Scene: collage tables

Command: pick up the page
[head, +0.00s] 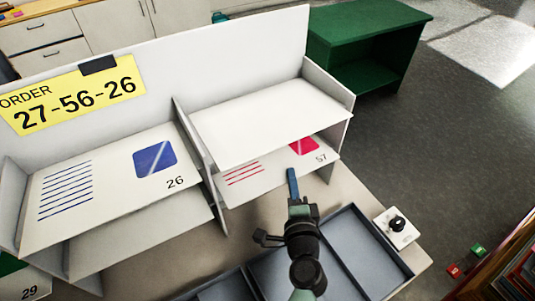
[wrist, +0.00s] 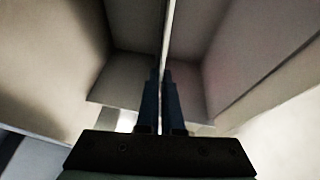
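My gripper (head: 292,172) is at the front edge of the white page marked 57 (head: 265,175), which has red lines and a red square and lies in the lower level of the right compartment. One blue finger shows over the page in the head view. In the wrist view the fingers (wrist: 161,85) are close together on both sides of a thin edge (wrist: 168,35) seen end-on, and appear shut on it. A blank white sheet or shelf (head: 268,115) covers the back of this page. A page marked 26 (head: 110,180) with blue lines lies in the left compartment.
A yellow sign (head: 75,92) reads ORDER 27-56-26. A grey divider (head: 195,145) stands left of my gripper. A blue-grey tray (head: 385,265) and a white box with a black knob (head: 397,224) are at the right front. A page marked 29 (head: 28,288) is at the lower left.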

